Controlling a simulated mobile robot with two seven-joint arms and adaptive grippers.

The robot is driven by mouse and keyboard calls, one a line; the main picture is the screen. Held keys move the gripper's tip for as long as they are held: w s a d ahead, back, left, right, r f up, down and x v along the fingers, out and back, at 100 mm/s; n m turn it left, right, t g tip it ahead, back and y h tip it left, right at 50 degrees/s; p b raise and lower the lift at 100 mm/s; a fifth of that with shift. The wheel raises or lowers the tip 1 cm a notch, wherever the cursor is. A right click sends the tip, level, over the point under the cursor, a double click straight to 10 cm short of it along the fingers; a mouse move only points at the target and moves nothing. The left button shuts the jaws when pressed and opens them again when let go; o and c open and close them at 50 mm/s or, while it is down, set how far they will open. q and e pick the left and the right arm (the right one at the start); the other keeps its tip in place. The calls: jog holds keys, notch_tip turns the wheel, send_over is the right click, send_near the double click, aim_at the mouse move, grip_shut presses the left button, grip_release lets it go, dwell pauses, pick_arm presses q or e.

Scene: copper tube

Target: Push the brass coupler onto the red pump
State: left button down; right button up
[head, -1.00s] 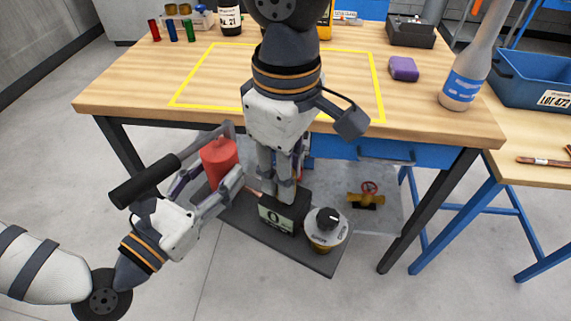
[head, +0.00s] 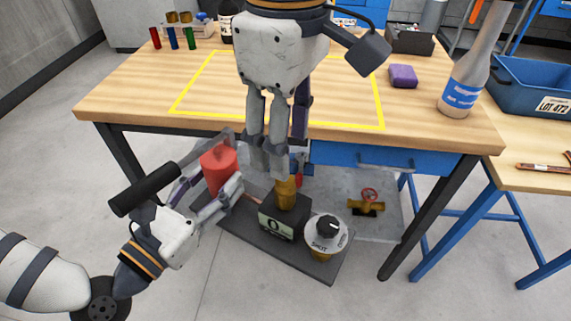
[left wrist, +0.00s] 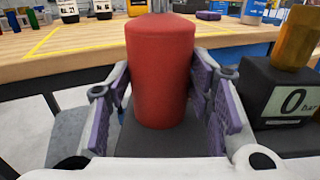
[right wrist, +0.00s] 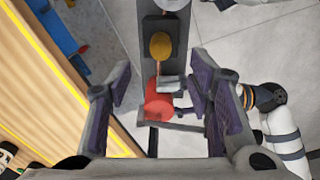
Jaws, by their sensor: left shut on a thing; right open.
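The red pump (head: 219,170) is an upright red cylinder under the table, on a dark base plate. My left gripper (head: 216,188) is shut on its sides; the left wrist view shows a finger on each side of the pump (left wrist: 160,75). The brass coupler (head: 286,194) stands upright on a black gauge block (head: 280,220) reading 0, right of the pump. It also shows in the left wrist view (left wrist: 297,35) and from above in the right wrist view (right wrist: 160,45). My right gripper (head: 270,168) is open and empty, pointing down above the coupler and apart from it.
A white-rimmed dial with a black knob (head: 326,233) stands on the plate's right end. A brass valve with a red wheel (head: 367,203) sits on a grey shelf behind. The wooden tabletop (head: 130,95) overhangs close behind my right gripper. Table legs stand on both sides.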

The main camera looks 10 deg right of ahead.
pick_arm(q)
jog(key=shift+r, duration=0.3)
pick_arm(e)
notch_tip(320, 180, up, 4)
jog(key=shift+r, duration=0.1)
pick_arm(q)
jog(key=shift+w, duration=0.1)
